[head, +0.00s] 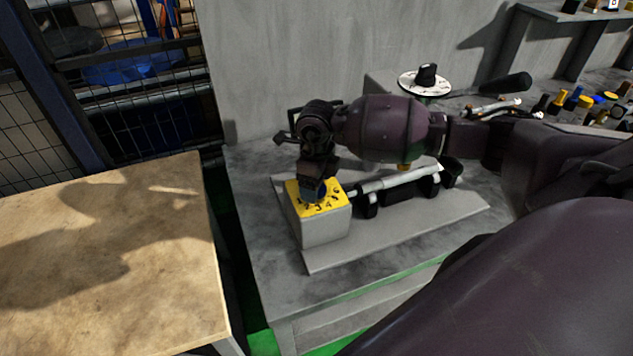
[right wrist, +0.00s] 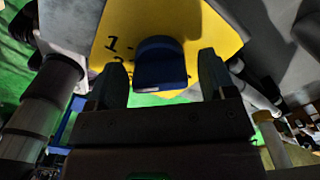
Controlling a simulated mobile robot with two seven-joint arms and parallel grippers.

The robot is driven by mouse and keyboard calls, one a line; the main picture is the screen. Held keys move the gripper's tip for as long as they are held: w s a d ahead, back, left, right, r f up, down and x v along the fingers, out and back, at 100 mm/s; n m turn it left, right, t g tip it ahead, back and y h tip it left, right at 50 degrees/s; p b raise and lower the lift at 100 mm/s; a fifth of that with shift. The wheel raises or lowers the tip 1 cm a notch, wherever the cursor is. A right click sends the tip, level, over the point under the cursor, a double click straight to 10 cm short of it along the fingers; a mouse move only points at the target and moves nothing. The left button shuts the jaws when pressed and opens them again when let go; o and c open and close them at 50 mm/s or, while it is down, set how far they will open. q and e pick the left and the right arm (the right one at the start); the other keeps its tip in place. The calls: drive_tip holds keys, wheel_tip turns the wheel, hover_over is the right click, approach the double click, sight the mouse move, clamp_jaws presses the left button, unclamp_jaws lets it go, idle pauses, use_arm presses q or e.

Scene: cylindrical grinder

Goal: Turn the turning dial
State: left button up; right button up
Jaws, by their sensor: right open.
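The turning dial is a blue knob (head: 317,193) on a yellow plate with black numbers (head: 335,204), on top of a grey block on the bench. My right gripper (head: 316,176) is over the dial and covers part of it in the head view. In the right wrist view the blue knob (right wrist: 160,66) stands between the two open fingers of my right gripper (right wrist: 160,78), with gaps seen on both sides. Part of the numbering is hidden by the knob and fingers. My left gripper is not in view.
A grey bar on black supports (head: 400,183) lies right of the block. A white dial with a black knob (head: 426,82) and a black handle (head: 505,86) are behind my right arm. A wooden tabletop (head: 110,270) is at left, with a gap between it and the bench.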

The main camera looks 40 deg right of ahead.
wheel_tip(320, 180, up, 6)
drive_tip(key=p, duration=0.3)
drive_tip(key=shift+f, duration=0.1)
wheel_tip(320, 180, up, 4)
drive_tip(key=shift+f+p, duration=0.1)
drive_tip(key=shift+p, duration=0.75)
drive_tip(key=shift+r, duration=0.5)
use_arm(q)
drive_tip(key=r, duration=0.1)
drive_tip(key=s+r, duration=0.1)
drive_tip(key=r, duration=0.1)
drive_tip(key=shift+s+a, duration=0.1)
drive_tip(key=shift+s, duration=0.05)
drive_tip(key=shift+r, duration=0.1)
